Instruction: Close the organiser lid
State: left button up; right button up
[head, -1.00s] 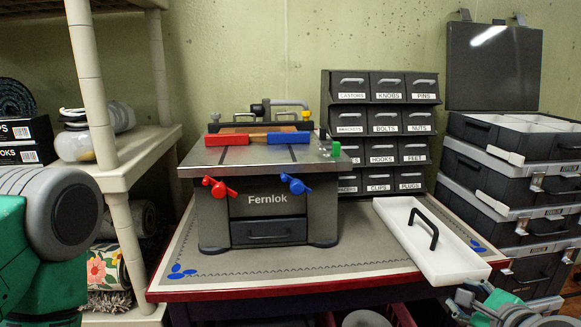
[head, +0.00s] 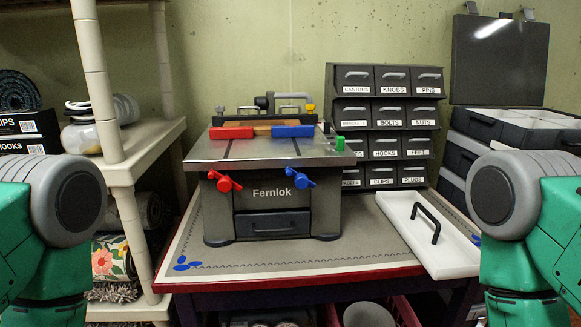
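The organiser (head: 474,124) is the dark top case of a stack at the right, with pale open compartments. Its dark grey lid (head: 498,65) stands upright behind it, against the wall, open. Small latches stick up from the lid's upper edge. My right arm covers the lower part of the stack and part of the organiser's front. Neither of my grippers shows; only green and grey arm parts are in view at the left and right edges.
A bench (head: 225,282) holds a grey Fernlok machine (head: 272,195), a labelled drawer cabinet (head: 385,100) and a white tray with a black handle (head: 455,262). A beige shelf unit (head: 125,170) stands at the left. Red bins sit below the bench.

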aim_at(502, 60)
jog(key=z, duration=1.25)
jog(key=i+l, duration=0.15)
jog(key=l, duration=0.15)
jog(key=i+l+u, duration=0.15)
jog(key=l, duration=0.2)
jog(key=i+l, duration=0.15)
jog(key=l, duration=0.15)
jog(key=i+l+u, duration=0.15)
jog(key=l, duration=0.2)
